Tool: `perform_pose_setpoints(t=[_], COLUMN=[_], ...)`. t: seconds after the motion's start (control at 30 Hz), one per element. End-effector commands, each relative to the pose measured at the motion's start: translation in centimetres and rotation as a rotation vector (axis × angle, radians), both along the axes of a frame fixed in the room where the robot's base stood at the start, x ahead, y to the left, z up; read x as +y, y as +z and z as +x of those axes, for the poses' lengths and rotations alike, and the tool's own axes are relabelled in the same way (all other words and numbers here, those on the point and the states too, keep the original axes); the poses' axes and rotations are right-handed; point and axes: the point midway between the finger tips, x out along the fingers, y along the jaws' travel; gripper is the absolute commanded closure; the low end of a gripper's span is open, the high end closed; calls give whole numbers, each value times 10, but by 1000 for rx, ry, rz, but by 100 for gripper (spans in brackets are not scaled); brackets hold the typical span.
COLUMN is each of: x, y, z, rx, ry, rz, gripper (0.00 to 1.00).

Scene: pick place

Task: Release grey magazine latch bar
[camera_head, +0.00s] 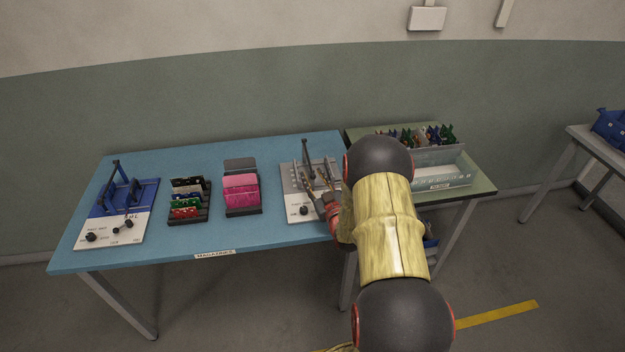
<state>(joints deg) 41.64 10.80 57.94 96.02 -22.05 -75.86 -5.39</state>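The grey magazine (290,180) stands at the right part of the blue table, with a white front plate (295,208) and a black knob (304,210). A dark grey upright bar (305,153) rises at its back; I cannot tell if this is the latch bar. My gripper (316,181) is over the right half of the magazine, coming in from the lower right. Its slim fingers are small in the view, and whether they touch or hold anything cannot be made out. My arm hides the magazine's right side.
A blue magazine (104,205) with black knobs stands at the left of the blue table (180,247). Between them are a rack of coloured pieces (187,212) and a holder with pink pieces (240,190). A clear bin (455,168) stands on the green table at right.

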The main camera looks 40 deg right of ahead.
Motion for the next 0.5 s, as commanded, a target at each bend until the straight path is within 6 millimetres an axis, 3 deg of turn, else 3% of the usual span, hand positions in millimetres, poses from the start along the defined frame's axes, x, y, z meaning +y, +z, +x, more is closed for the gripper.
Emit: perform_pose_setpoints(t=[0.37, 0.5], x=[-2, -2], y=[0, 0], z=[7, 6], rx=[1, 1], ry=[0, 0], rz=[0, 0], gripper=[65, 73])
